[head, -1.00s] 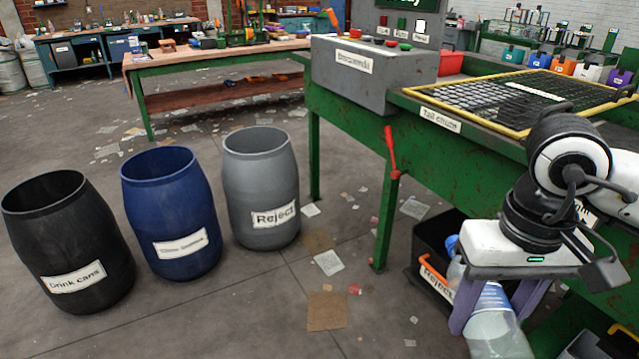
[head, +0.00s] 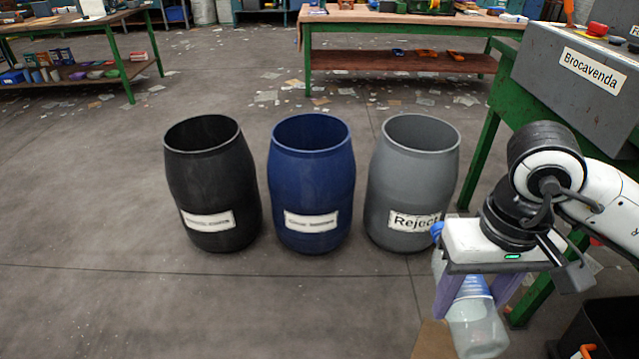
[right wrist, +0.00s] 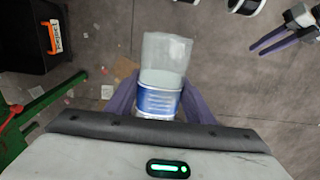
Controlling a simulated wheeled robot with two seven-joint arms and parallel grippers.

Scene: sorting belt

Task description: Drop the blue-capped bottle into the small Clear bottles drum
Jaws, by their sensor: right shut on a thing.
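My right gripper (head: 478,290) is shut around the middle of a clear bottle (head: 474,328) with a blue-and-white label and a blue cap (head: 437,231). The bottle hangs tilted, cap up and left, and also shows between the fingers in the right wrist view (right wrist: 165,55). The blue drum (head: 311,185), open at the top, stands left of the gripper; its white label is too blurred to read surely. My left gripper (right wrist: 276,40) shows at the upper right of the right wrist view, its purple fingers apart and nothing between them.
A black drum (head: 212,180) stands left of the blue one, and a grey Reject drum (head: 415,170) right of it, partly behind my gripper. A grey Brocavenda machine (head: 575,75) is at the right. A black bin (right wrist: 30,35) is on the floor. Open floor lies before the drums.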

